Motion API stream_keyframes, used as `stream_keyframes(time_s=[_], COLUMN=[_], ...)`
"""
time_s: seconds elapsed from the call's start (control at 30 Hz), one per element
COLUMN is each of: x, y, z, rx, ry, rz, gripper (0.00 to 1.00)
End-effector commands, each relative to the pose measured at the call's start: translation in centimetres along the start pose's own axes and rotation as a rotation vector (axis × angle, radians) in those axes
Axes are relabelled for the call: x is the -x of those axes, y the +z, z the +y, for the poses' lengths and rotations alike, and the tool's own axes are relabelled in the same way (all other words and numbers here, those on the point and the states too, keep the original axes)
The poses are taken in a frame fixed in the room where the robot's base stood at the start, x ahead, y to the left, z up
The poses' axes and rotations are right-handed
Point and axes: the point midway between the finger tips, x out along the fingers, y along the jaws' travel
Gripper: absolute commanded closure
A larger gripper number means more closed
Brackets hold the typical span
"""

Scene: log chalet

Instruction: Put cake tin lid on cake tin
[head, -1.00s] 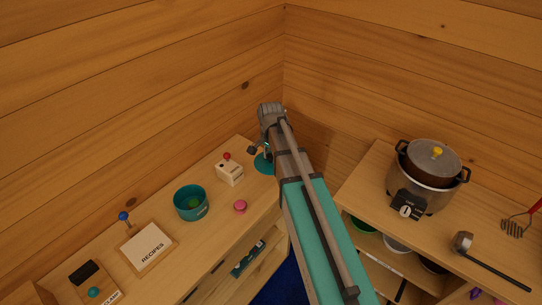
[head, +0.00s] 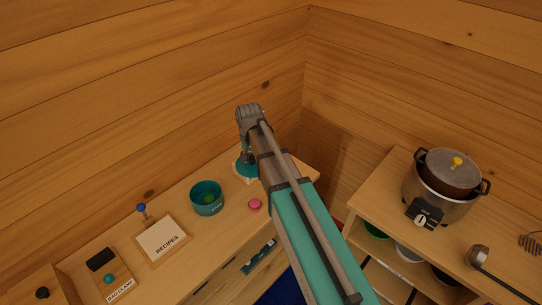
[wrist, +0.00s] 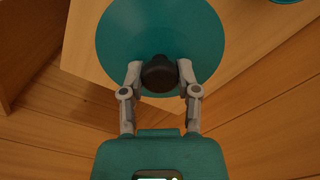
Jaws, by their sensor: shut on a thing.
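The cake tin lid is a teal disc with a dark knob; in the wrist view the lid (wrist: 160,28) fills the upper middle. My gripper (wrist: 159,74) is shut on its knob, one finger on each side. In the head view the lid (head: 244,171) shows only partly below my wrist, over the back right part of the left counter. The cake tin (head: 207,198) is a round, open teal tin with something green inside. It stands on the counter to the left of the lid and apart from it.
A pink round object (head: 255,204) lies right of the tin. A recipes stand (head: 163,238) with a blue-knobbed post is on its left. The white box is mostly hidden behind my gripper. A lidded pot (head: 447,180) stands on the right counter. Wooden walls close the corner.

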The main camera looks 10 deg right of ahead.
Motion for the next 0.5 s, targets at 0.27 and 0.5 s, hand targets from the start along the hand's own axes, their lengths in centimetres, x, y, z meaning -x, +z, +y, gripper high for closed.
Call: stream_keyframes(time_s=[0.27,0.5], x=[0.7,1.1], y=[2.7,5.5], z=[-6.8,-12.0], rx=[0.354,0.648], ry=[0.000,0.000], rz=[0.000,0.000], gripper=[1.00,1.00])
